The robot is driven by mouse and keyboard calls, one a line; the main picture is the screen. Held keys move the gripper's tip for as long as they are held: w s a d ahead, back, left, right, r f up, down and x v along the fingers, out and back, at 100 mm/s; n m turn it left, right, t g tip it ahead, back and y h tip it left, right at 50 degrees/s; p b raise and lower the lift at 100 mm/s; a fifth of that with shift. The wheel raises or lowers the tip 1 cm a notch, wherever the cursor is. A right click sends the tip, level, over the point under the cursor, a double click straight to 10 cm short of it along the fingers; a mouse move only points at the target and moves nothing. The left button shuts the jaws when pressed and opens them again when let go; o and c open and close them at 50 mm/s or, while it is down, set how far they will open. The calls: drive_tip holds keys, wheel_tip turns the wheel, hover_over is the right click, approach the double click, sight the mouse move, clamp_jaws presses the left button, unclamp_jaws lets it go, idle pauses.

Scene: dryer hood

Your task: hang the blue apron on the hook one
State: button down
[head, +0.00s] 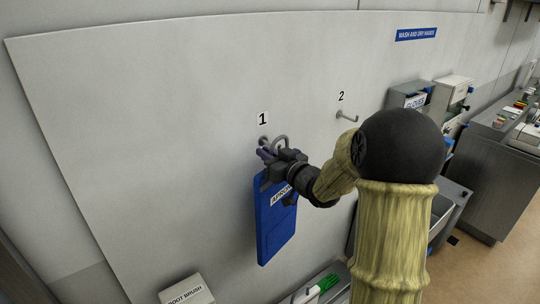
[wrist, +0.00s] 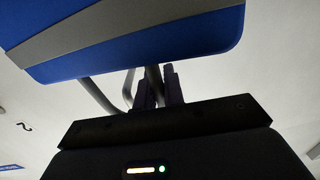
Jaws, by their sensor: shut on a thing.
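The blue apron (head: 275,232) hangs as a flat blue panel below my gripper in the head view. In the wrist view it (wrist: 205,42) fills the top, crossed by a grey band. Its grey loop (head: 282,140) shows above my gripper. My gripper (head: 266,154) is shut on the apron by this loop, with its purple fingers (wrist: 159,88) on a grey rod in the wrist view. Hook one (head: 263,140), under the label 1, is right behind the fingertips and partly hidden. I cannot tell whether the loop is around the hook or only beside it.
Hook two (head: 347,116) is empty, to the right on the same pale wall panel (head: 150,110). Dispensers (head: 410,95) and a counter (head: 490,150) stand farther right. A boot brush box (head: 187,290) is low below the apron. The wall left of hook one is clear.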

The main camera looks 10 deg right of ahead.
sight(253, 152)
drive_tip(key=shift+x, duration=1.45)
drive_tip(key=shift+w+a+f+b, duration=0.1)
drive_tip(key=shift+w+f+b, duration=0.2)
drive_tip(key=shift+f+b, duration=0.35)
drive_tip(key=shift+w+a+f+b, duration=0.1)
drive_tip(key=shift+w+f+b, duration=0.35)
drive_tip(key=shift+f, duration=0.35)
drive_tip(key=shift+s, duration=0.1)
drive_tip(key=shift+d, duration=0.1)
drive_tip(key=c, duration=1.4)
unclamp_jaws()
drive_tip(key=shift+f, duration=0.1)
drive_tip(key=shift+s, duration=0.15)
